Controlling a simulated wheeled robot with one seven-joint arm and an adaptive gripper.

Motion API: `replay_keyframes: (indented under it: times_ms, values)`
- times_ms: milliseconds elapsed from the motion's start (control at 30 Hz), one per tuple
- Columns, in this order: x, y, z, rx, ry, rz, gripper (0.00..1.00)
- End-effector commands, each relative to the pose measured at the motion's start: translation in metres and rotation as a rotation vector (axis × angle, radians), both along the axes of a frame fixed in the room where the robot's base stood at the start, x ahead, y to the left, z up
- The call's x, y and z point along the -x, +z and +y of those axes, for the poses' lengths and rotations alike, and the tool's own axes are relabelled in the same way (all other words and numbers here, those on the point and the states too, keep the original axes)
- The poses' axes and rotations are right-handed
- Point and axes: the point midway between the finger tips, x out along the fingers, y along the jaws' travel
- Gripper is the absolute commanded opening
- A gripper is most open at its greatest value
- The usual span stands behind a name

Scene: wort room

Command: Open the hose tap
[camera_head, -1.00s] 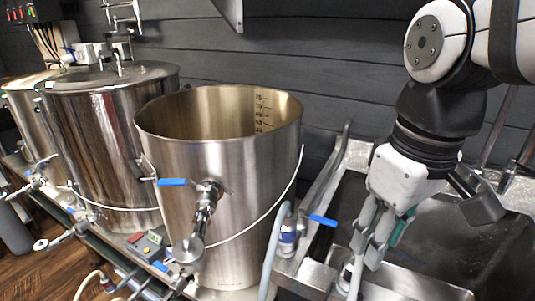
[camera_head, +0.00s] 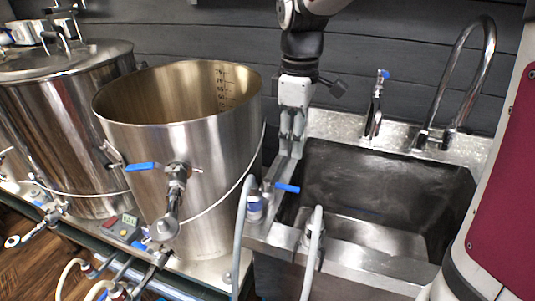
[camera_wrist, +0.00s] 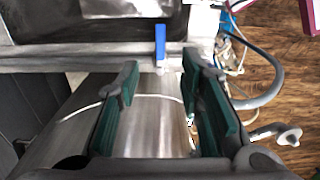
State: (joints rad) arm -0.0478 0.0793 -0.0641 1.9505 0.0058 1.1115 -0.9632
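A tap with a blue lever handle (camera_head: 288,188) sits at the front left corner of the sink, beside a grey hose (camera_head: 242,240) with a blue-and-white fitting (camera_head: 256,207). The lever sticks out to the right in the head view. In the wrist view the blue lever (camera_wrist: 160,45) is upright, beyond and between my fingertips. My gripper (camera_head: 291,150) points down above and behind the lever, near the sink's left wall. In the wrist view my gripper (camera_wrist: 160,75) has its green-padded fingers spread, with nothing between them.
An open steel pot (camera_head: 180,140) with its own blue-handled valve (camera_head: 140,167) stands close on the left. A second grey hose (camera_head: 312,255) rises at the sink's front rim. The sink basin (camera_head: 380,190) is empty; a small tap (camera_head: 375,105) and curved faucet (camera_head: 462,80) stand behind it.

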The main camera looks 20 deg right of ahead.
Motion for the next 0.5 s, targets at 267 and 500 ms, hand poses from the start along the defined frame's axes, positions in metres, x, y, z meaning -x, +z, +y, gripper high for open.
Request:
replay_keyframes:
  times_ms: [267,500]
  values:
    - [0.001,-0.057,0.000,-0.001,-0.002,0.006,0.34]
    - [0.001,-0.098,0.000,0.000,-0.002,0.004,0.34]
